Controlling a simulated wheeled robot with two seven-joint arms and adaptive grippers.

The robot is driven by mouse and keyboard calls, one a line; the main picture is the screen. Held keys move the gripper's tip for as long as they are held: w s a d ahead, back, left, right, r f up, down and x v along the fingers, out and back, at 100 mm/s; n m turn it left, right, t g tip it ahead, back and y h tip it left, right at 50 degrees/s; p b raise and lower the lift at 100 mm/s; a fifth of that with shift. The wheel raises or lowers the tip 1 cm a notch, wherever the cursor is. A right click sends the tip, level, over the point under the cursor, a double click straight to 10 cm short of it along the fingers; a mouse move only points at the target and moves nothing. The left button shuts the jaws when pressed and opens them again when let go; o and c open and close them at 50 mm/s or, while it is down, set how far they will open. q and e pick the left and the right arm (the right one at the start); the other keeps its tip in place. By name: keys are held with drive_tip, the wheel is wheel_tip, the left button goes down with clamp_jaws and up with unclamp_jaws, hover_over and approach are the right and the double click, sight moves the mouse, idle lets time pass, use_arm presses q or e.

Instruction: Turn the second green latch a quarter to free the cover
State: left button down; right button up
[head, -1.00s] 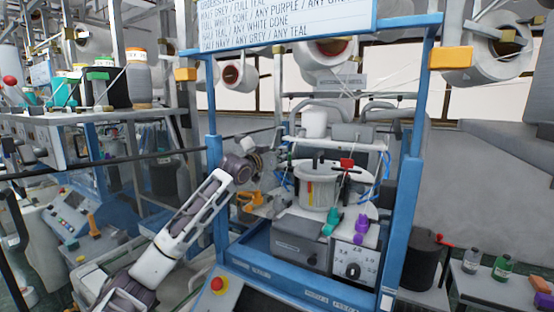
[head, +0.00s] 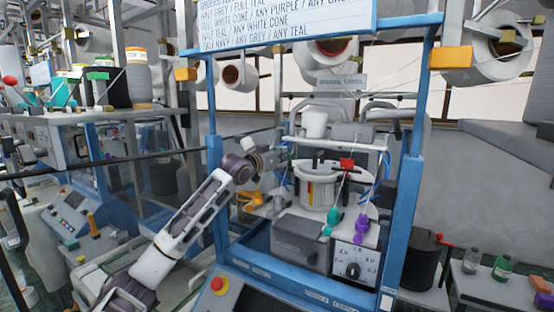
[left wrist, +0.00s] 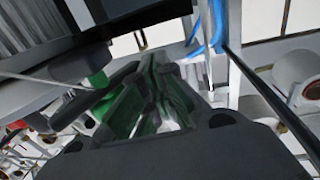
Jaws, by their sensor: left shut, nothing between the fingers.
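My left gripper (head: 282,159) reaches in from the left to the upper left side of the knitting machine's round head (head: 318,188). In the left wrist view its fingers (left wrist: 155,85) look together, dark and green-tinted, with nothing clearly held. A small green part (left wrist: 98,80), which may be a latch, sits left of the fingers under a dark plate (left wrist: 95,55). I cannot tell which latch it is, or whether the fingers touch anything. In the head view the wrist and fingers hide that side of the machine, and the cover cannot be told apart clearly. My right gripper is not in view.
A blue frame post (head: 212,165) stands close beside my left arm, and another (head: 408,190) stands at the right. A red part (head: 346,163), a teal piece (head: 331,220) and a purple piece (head: 361,226) are at the machine's front. Thin yarns cross above it.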

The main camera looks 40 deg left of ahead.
use_arm(q)
drive_tip(key=shift+s, duration=0.15)
idle(0.5)
drive_tip(key=s+d, duration=0.1)
drive_tip(key=s, duration=1)
drive_tip(key=shift+s+d, duration=0.15)
drive_tip(key=shift+s, duration=0.15)
idle(0.5)
